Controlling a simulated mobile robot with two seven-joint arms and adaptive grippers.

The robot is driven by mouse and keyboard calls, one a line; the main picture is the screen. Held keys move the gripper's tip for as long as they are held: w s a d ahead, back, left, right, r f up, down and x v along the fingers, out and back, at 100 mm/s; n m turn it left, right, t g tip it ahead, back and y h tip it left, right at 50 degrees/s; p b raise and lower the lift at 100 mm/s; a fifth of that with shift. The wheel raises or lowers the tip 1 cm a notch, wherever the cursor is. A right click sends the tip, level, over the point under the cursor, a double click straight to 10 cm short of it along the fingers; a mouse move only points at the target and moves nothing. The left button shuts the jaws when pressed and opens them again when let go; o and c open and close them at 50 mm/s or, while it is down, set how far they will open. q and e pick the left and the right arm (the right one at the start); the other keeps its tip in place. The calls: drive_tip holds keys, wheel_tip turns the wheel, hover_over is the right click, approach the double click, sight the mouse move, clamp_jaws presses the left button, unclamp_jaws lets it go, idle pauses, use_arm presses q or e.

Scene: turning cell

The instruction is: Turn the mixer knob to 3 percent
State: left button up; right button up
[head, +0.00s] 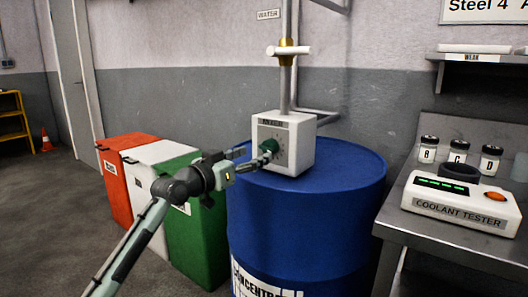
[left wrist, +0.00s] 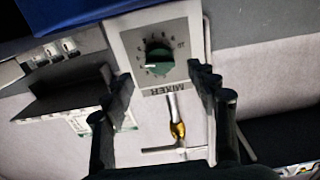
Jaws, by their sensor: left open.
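The mixer is a white box (head: 290,150) on top of a blue drum (head: 300,235). Its green round knob (head: 268,147) sits on the face toward my left arm, with a scale around it. In the left wrist view the mixer face is upside down and the knob (left wrist: 159,62) shows between and beyond my fingers. A white mark shows at the knob's left there; the scale figures are too small to read surely. My left gripper (head: 249,160) is open and empty, close in front of the knob. Contact cannot be told. My right gripper is out of view.
A pipe with a brass fitting and white handle (head: 289,50) rises behind the mixer. Orange, white and green bins (head: 195,235) stand left of the drum. On the right, a metal table (head: 450,245) holds a coolant tester (head: 460,200) and labelled jars (head: 458,150).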

sight(265, 150)
use_arm(q)
drive_tip(key=x, duration=0.4)
drive_tip(key=shift+w+d, duration=0.1)
drive_tip(key=shift+w, duration=0.05)
drive_tip(key=shift+w+d, duration=0.2)
drive_tip(key=shift+w, duration=0.05)
drive_tip(key=shift+w+d, duration=0.2)
drive_tip(key=shift+w, duration=0.05)
drive_tip(key=c, duration=1.2)
drive_tip(key=shift+o, duration=0.2)
drive_tip(key=shift+p, duration=0.4)
drive_tip(key=n+p, duration=0.2)
drive_tip(key=n, duration=0.3)
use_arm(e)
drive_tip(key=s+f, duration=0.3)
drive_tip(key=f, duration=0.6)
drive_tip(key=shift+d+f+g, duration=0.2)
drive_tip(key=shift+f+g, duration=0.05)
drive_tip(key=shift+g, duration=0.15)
